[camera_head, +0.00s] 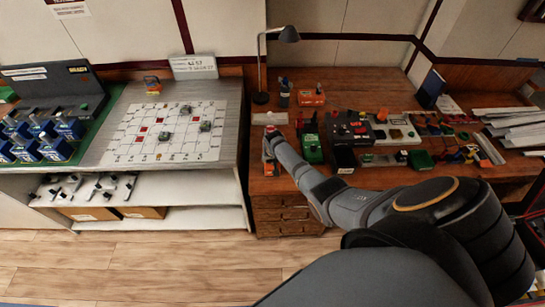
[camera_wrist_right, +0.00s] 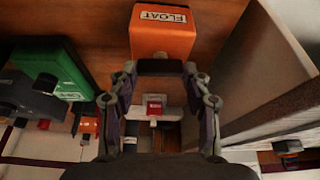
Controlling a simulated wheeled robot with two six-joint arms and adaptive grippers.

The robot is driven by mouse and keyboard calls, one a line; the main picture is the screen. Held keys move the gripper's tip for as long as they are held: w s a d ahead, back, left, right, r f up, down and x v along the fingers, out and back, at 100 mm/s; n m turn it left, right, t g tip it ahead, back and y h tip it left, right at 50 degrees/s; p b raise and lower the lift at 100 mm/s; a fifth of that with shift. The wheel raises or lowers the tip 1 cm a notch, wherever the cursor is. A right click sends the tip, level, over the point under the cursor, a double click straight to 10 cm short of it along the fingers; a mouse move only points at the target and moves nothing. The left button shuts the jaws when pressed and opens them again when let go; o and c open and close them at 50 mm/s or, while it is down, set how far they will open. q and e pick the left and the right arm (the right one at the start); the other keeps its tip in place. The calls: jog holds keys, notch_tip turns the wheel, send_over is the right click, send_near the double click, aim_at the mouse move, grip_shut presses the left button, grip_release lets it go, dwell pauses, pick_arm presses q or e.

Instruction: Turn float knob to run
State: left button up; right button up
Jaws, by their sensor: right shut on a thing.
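The orange float box (camera_wrist_right: 162,35) stands at the top middle of the right wrist view, with a white FLOAT label on it. The orange box also shows in the head view (camera_head: 268,165), at the desk's left end. My right gripper (camera_wrist_right: 160,68) is against the box's near side, its fingers closed around a dark piece, which looks like the float knob. The fingers hide most of the knob, and I cannot read its setting. In the head view my right gripper (camera_head: 272,133) is small and partly hidden by my arm. My left gripper is not in view.
A green box (camera_wrist_right: 68,74) stands left of the float box, with black units beside it. A grey panel (camera_wrist_right: 265,75) rises close on the right in the wrist view. The wooden desk (camera_head: 385,100) also holds a lamp (camera_head: 289,35) and several coloured devices.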

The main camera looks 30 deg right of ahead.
jog(key=o, duration=1.2)
jog(key=shift+f, duration=0.1)
jog(key=shift+c, duration=0.2)
jog(key=v, duration=1.2)
